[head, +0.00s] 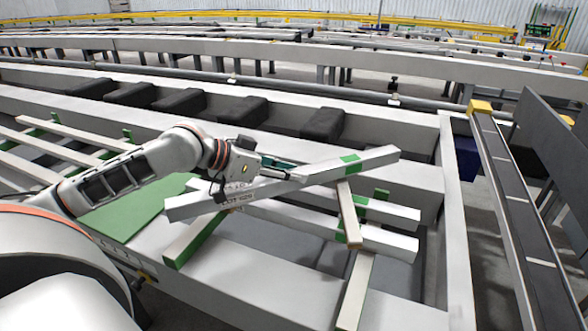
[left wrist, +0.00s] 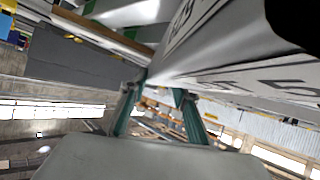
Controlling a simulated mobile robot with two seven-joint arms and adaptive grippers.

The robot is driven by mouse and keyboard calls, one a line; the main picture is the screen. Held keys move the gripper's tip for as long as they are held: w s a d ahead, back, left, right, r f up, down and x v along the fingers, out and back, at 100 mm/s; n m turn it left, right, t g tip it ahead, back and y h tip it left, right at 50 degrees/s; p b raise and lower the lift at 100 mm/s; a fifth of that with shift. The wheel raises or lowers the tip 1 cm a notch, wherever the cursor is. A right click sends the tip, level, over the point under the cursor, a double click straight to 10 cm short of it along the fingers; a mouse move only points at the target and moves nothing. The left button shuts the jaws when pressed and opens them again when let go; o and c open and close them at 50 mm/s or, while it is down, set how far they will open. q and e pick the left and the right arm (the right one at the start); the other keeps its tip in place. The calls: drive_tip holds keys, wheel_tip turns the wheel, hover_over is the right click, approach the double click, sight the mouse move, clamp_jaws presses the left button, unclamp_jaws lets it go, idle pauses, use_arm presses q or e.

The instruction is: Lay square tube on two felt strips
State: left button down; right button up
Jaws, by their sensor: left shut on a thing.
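The held square tube (head: 330,170) is long and light grey, with printed lettering and a green band near its right end. My left gripper (head: 282,168) is shut on it near its middle; its teal fingers show in the left wrist view (left wrist: 158,112), with the tube (left wrist: 225,50) large above them. The tube lies slantwise, right end higher in the picture. One green felt strip (head: 193,240) shows below its left end. A wooden strip (head: 349,215) with green edging runs beneath its right part, across lower tubes. Whether the tube touches either strip cannot be told. My right gripper is out of view.
Lower grey tubes (head: 385,238) lie under the held one. Another strip (head: 355,290) runs toward the front. A green panel (head: 128,222) lies left, beside more tubes (head: 62,135). Dark blocks (head: 240,113) line the far channel. A conveyor rail (head: 515,190) stands right.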

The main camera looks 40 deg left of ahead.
use_arm(q)
drive_tip(key=shift+f, duration=0.4)
idle(0.7)
drive_tip(key=c, duration=1.5)
unclamp_jaws()
drive_tip(key=shift+f, duration=0.1)
drive_tip(key=shift+f, duration=0.1)
wheel_tip(320, 180, up, 6)
hover_over(247, 185)
drive_tip(key=shift+w+f, duration=0.1)
drive_tip(key=shift+w, duration=0.05)
